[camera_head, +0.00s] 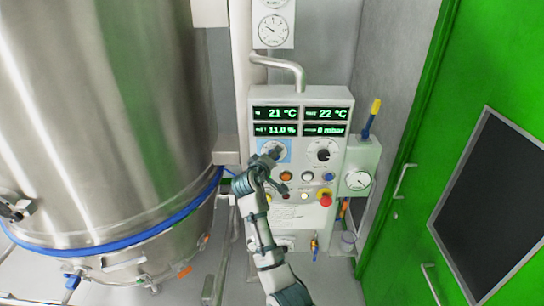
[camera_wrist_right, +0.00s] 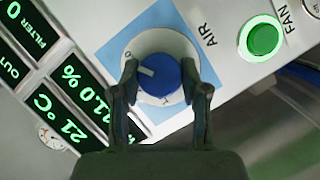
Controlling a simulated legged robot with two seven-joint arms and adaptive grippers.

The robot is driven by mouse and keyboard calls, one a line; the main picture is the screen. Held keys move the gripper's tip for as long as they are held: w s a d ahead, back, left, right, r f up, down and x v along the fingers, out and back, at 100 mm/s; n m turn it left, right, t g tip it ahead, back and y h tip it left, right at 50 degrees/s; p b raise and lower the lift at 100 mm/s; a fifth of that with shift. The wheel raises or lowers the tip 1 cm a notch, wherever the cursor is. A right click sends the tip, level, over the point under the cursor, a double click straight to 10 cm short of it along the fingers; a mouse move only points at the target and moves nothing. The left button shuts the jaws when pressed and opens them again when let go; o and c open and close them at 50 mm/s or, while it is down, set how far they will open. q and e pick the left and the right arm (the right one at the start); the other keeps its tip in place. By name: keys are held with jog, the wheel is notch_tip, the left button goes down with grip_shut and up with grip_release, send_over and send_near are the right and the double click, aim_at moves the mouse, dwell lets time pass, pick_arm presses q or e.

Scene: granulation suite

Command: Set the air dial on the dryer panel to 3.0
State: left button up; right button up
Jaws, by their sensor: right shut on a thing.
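The dryer panel (camera_head: 301,105) is a pale control box with green digital readouts. Its air dial (camera_wrist_right: 160,74) is a blue knob with a pale pointer line, on a white round scale over a light-blue square, labelled AIR in the right wrist view. My right gripper (camera_wrist_right: 160,88) is shut on the dial, one finger on each side. In the head view this gripper (camera_head: 272,160) covers much of the dial's scale (camera_head: 272,149). Most scale numbers are hidden or too small to read, so I cannot tell the set value. My left gripper is in neither view.
A second dial (camera_head: 323,151) is right of the air dial. Lamps, buttons and a red mushroom button (camera_head: 325,197) sit below. A large steel vessel (camera_head: 110,120) fills the left. A green door (camera_head: 460,160) stands at the right. A curved pipe handle (camera_head: 280,63) tops the panel.

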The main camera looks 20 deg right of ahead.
jog(key=shift+f, duration=0.55)
jog(key=o, duration=1)
jog(key=shift+c, duration=0.2)
jog(key=shift+o, duration=0.9)
jog(key=shift+r, duration=0.2)
jog(key=v, duration=1.2)
jog(key=shift+w, duration=0.1)
